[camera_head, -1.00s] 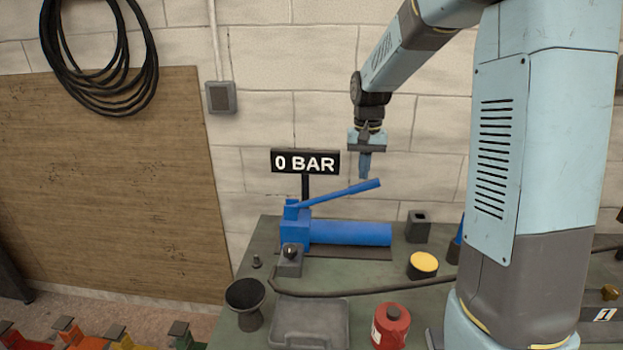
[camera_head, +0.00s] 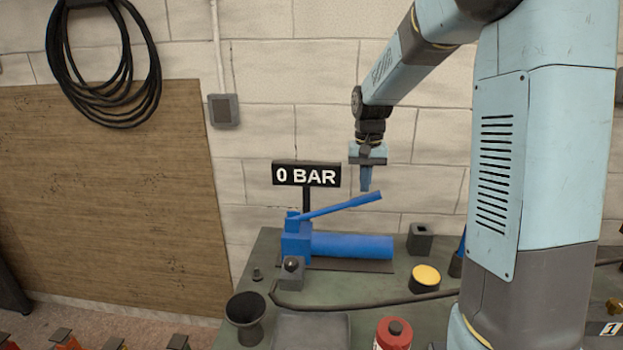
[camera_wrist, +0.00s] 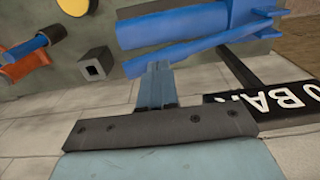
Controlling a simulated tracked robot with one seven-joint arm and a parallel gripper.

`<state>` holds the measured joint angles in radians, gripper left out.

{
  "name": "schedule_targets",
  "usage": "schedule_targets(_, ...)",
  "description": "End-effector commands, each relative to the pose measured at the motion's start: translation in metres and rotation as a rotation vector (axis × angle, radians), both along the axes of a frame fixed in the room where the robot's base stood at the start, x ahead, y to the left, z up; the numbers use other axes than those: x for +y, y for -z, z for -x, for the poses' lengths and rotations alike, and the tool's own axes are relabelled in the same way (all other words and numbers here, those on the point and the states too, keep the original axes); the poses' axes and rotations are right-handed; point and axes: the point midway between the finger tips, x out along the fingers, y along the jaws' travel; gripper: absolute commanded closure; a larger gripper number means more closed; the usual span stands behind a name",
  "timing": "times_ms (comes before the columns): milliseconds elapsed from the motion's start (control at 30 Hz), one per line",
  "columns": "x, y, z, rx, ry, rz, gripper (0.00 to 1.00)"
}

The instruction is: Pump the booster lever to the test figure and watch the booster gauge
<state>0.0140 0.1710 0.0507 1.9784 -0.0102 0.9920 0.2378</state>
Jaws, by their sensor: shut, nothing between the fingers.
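The blue booster pump (camera_head: 345,246) lies on the bench. Its blue lever (camera_head: 335,206) slants up to the right from the pump head. The gauge sign (camera_head: 306,174) behind the pump reads "0 BAR". My gripper (camera_head: 366,187) is shut and empty, pointing down at the raised end of the lever. In the head view its tips overlap the lever end or sit just above it; contact cannot be told. In the wrist view my gripper (camera_wrist: 156,85) shows close to the lever (camera_wrist: 200,45), with the pump cylinder (camera_wrist: 165,28) beyond and the sign (camera_wrist: 265,108) at the right.
On the bench (camera_head: 330,284) are a dark square socket block (camera_head: 420,239), a yellow-topped cylinder (camera_head: 425,278), a black cup (camera_head: 245,312), a grey tray (camera_head: 310,330) and a red can (camera_head: 394,335). A dark hose crosses before the pump. The wall stands close behind.

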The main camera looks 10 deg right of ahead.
Motion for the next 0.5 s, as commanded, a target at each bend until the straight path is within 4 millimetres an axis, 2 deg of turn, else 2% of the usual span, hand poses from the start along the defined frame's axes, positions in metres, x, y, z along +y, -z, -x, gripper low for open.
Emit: schedule_targets(500,0.0,0.045,0.0,0.003,0.0,0.0,1.0)
